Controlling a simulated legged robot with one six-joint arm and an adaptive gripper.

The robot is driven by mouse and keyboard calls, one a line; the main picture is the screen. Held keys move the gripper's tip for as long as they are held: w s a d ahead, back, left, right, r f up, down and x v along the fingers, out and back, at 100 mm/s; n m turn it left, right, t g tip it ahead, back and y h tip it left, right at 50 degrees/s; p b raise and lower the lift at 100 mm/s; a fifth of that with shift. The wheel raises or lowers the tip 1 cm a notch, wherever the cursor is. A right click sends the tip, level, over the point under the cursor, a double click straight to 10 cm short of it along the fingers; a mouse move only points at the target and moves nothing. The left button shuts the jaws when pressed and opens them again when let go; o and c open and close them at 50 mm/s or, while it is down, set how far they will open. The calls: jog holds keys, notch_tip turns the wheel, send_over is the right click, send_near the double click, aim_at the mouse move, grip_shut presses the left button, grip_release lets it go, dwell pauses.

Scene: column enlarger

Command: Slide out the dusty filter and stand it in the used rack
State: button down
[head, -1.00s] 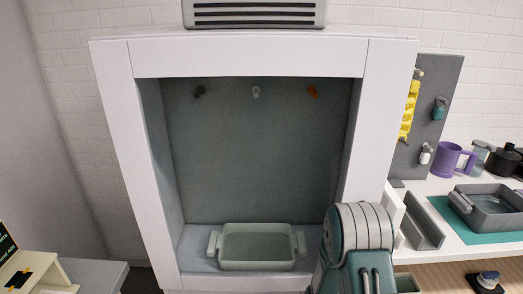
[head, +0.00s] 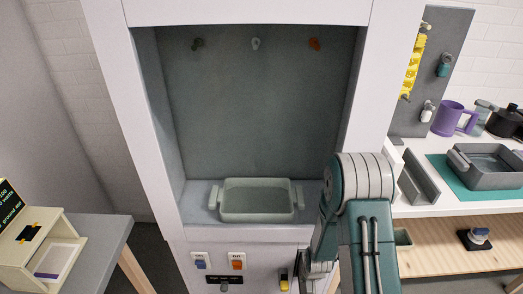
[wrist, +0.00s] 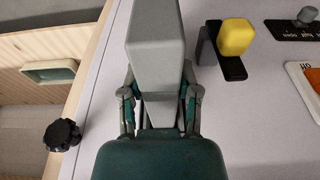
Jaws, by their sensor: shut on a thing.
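My gripper (wrist: 159,98) is shut on a smooth grey block (wrist: 155,45), with one finger on each side of it. The block's far end runs out of the top of the wrist view. It is in front of the white cabinet's face, and I cannot tell whether it is free of it or whether it is the dusty filter. In the head view my arm hides most of the gripper and the block. No rack is clearly marked as the used rack; a grey angled holder (head: 417,184) stands on the bench at right.
The white cabinet (head: 250,12) has an alcove with a grey-green tray (head: 257,217). Blue (head: 200,262) and orange (head: 237,262) switches and a yellow knob (wrist: 235,37) are on its face. A dark knob (wrist: 62,135) is left. A cream box (head: 45,250) sits on the left table.

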jog(key=shift+s, duration=1.05)
jog(key=shift+s, duration=2.85)
